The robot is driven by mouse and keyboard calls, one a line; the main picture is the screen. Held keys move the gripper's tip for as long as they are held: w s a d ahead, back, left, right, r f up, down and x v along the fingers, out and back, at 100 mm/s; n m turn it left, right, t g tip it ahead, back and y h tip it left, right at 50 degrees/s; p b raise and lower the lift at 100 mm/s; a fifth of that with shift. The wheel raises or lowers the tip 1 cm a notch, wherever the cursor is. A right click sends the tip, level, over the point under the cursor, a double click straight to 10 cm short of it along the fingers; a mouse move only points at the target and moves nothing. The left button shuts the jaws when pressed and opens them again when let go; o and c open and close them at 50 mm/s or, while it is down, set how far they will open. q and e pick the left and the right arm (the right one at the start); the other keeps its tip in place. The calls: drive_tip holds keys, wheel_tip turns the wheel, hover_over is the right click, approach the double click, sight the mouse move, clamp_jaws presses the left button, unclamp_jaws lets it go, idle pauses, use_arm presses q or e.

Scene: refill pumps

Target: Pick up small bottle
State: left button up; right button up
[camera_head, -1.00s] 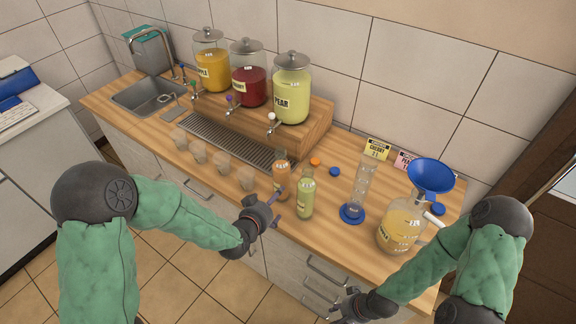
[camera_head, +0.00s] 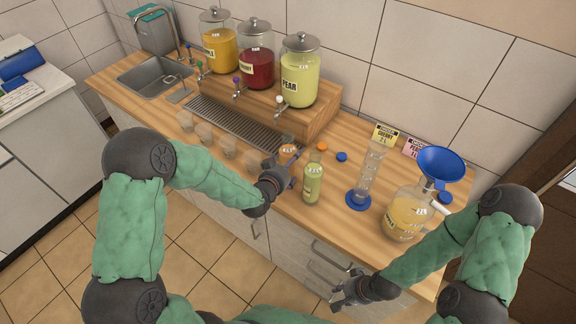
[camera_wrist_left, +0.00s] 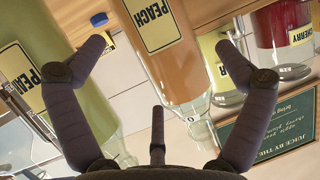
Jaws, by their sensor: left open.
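A small bottle of orange liquid (camera_head: 288,150) stands near the counter's front edge, partly hidden by my left gripper (camera_head: 284,164). In the left wrist view this bottle (camera_wrist_left: 172,70), labelled PEACH, is between the spread fingers of my left gripper (camera_wrist_left: 160,34). The gripper is open, and I cannot tell whether a finger touches the glass. A small bottle of pale green liquid (camera_head: 313,182) stands just to the right; it also shows at the left of the wrist view (camera_wrist_left: 60,110). My right gripper (camera_head: 343,287) is open and empty, low in front of the drawers.
Several clear cups (camera_head: 228,147) line the front edge to the left. Large jars, including a pear jar (camera_head: 300,75), stand on a wooden stand behind. A clear cylinder (camera_head: 366,175) and a jug (camera_head: 408,215) with a blue funnel (camera_head: 441,166) are to the right.

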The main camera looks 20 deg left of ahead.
use_arm(q)
drive_tip(key=x, duration=0.3)
drive_tip(key=shift+w+d+f, duration=0.1)
drive_tip(key=shift+w+f, duration=0.1)
drive_tip(key=shift+w, duration=0.05)
